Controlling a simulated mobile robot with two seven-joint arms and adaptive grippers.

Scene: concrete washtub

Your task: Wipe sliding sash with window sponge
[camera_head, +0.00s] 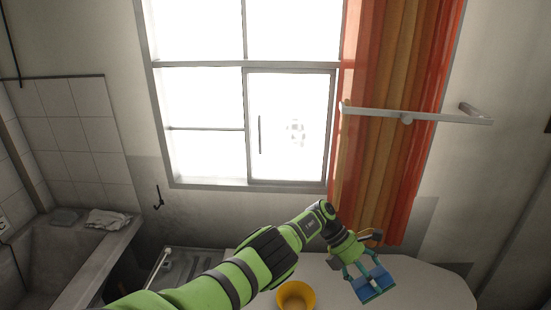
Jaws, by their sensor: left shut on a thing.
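The sliding sash (283,95) is the lower right pane of the window, in a thin grey frame with a dark vertical handle. A faint greyish smudge (297,131) shows on its glass. My left gripper (368,279) is below and to the right of the sash, over the pale table. It is shut on the blue window sponge (377,287), which sits between its teal fingers, apart from the glass. My right gripper is not in view.
A yellow bowl (296,297) stands on the pale table (430,286). An orange striped curtain (390,70) hangs right of the window, with a grey bar (440,117) across it. A concrete washtub (75,250) with a cloth (107,219) is at the left.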

